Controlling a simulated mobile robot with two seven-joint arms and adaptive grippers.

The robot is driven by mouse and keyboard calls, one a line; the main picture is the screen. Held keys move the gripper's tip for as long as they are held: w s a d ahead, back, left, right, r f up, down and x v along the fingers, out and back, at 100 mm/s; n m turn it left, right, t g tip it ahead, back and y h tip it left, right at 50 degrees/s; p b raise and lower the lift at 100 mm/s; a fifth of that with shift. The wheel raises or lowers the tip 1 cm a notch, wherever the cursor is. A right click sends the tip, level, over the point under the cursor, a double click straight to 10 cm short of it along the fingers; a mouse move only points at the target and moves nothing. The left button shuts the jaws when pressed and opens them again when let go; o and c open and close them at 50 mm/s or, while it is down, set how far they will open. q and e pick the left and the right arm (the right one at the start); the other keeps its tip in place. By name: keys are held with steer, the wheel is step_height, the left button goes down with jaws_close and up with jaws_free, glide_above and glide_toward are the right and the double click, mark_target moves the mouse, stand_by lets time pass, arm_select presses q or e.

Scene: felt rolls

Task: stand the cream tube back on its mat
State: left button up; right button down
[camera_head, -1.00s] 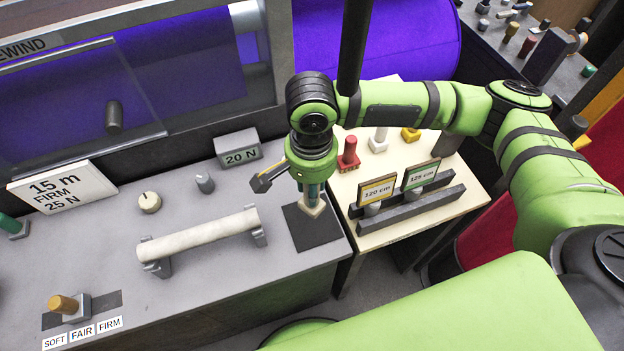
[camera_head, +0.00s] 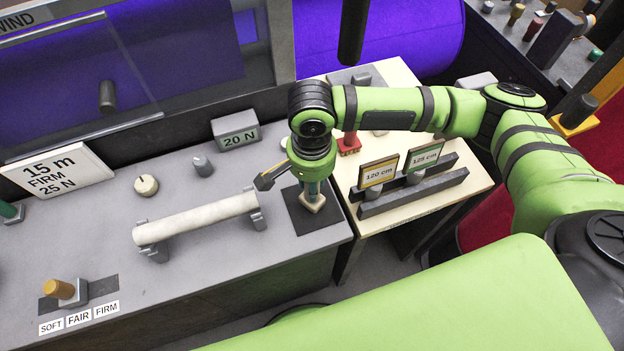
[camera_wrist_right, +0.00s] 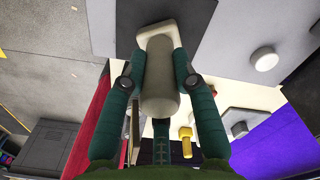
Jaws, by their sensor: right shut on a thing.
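The cream tube (camera_wrist_right: 160,75), a short cylinder with a square cream foot (camera_wrist_right: 160,32), is between the fingers of my right gripper (camera_wrist_right: 160,85), which is shut on it. In the head view the wrist hides most of the tube; its foot (camera_head: 312,203) shows below the fingers, roughly upright. It is over the dark square mat (camera_head: 318,228) near the right end of the grey bench. I cannot tell whether the foot touches the mat. My left gripper is not in view.
An off-white roll (camera_head: 195,218) lies on two grey supports left of the mat. A 20 N sign (camera_head: 236,130) stands behind. To the right, a pale table holds a red peg (camera_head: 349,143) and the 120 cm (camera_head: 378,174) and 125 cm (camera_head: 424,157) signs.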

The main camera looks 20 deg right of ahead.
steer(key=shift+f, duration=0.45)
stand_by(0.3)
steer(key=c, duration=0.9)
jaws_free()
step_height(320, 180, up, 12)
